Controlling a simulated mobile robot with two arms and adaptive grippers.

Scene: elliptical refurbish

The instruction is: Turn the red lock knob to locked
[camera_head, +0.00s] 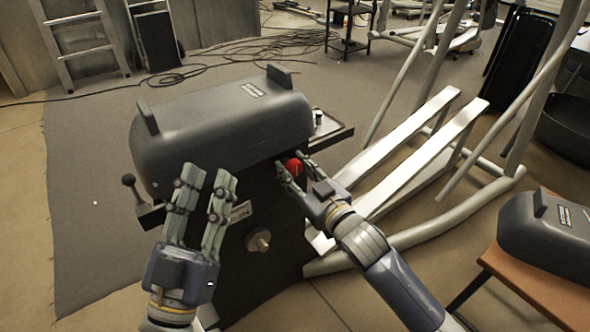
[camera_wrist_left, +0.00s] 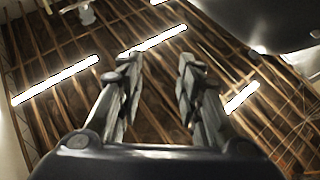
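The red lock knob (camera_head: 293,165) is on the side of a dark machine body, below its grey rounded cover (camera_head: 220,130). My right gripper (camera_head: 296,167) is at the knob, with its fingers apart on either side of it. I cannot tell whether the fingers press on the knob. The knob's angle is too small and too covered to read. My left gripper (camera_head: 209,174) is open and empty, pointing up in front of the machine's near side. The left wrist view also shows the open left fingers (camera_wrist_left: 160,62), with nothing between them.
A tan round knob (camera_head: 258,241) sits lower on the machine, and a black ball lever (camera_head: 130,182) sticks out at its left. A small tray (camera_head: 330,133) is behind the red knob. Pale rails (camera_head: 420,150) lie to the right. A wooden bench (camera_head: 530,285) bears another grey cover.

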